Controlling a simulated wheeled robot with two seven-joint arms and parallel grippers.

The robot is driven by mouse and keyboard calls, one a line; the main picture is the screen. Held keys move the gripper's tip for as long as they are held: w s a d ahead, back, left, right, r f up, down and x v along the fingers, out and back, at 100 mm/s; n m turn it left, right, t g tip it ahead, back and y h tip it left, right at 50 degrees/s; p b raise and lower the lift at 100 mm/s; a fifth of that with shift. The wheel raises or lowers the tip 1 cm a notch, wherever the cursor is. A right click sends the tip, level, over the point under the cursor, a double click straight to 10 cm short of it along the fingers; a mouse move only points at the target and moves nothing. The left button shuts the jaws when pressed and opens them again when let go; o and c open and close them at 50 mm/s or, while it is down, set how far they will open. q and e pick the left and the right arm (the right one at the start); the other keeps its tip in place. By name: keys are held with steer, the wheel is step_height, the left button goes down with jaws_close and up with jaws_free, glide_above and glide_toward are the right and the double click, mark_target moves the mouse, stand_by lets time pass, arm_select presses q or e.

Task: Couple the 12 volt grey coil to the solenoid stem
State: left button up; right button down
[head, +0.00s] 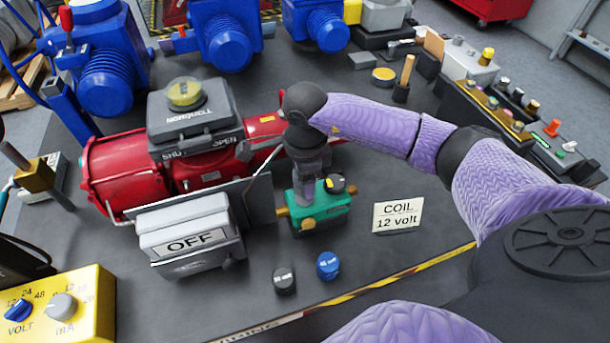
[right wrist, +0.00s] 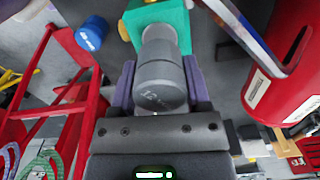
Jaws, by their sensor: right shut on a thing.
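The green solenoid valve body (head: 328,211) with brass ports stands on the dark bench, right of the red actuator. My right gripper (head: 308,190) points down over it. In the right wrist view the purple fingers of my right gripper (right wrist: 161,88) are shut on the grey coil (right wrist: 160,72), which carries faint lettering. The coil is in line with a paler grey cylinder on the green valve body (right wrist: 178,14); I cannot tell how far it sits over the stem. My left gripper is not in view.
A dark coil (head: 284,280) and a blue coil (head: 327,265) stand in front of the valve. A card (head: 397,216) reads "COIL 12 volt". The red actuator (head: 130,172) and grey OFF switch box (head: 190,230) are close on the left.

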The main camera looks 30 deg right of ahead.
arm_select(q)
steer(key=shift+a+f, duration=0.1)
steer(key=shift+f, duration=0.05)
arm_select(e)
steer(key=shift+f, duration=0.15)
steer(key=shift+f+b, duration=0.4)
steer(key=shift+b, duration=0.05)
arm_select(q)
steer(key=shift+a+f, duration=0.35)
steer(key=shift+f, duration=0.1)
arm_select(e)
steer(key=shift+f, duration=0.15)
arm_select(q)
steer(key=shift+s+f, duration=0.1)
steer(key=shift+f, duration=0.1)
arm_select(e)
steer(key=shift+f, duration=0.2)
steer(key=shift+f+b, duration=0.5)
steer(key=shift+b, duration=0.2)
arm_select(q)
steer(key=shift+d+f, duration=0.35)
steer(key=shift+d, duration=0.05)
arm_select(e)
jaws_free()
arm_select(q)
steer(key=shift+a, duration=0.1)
arm_select(e)
steer(key=shift+r, duration=0.15)
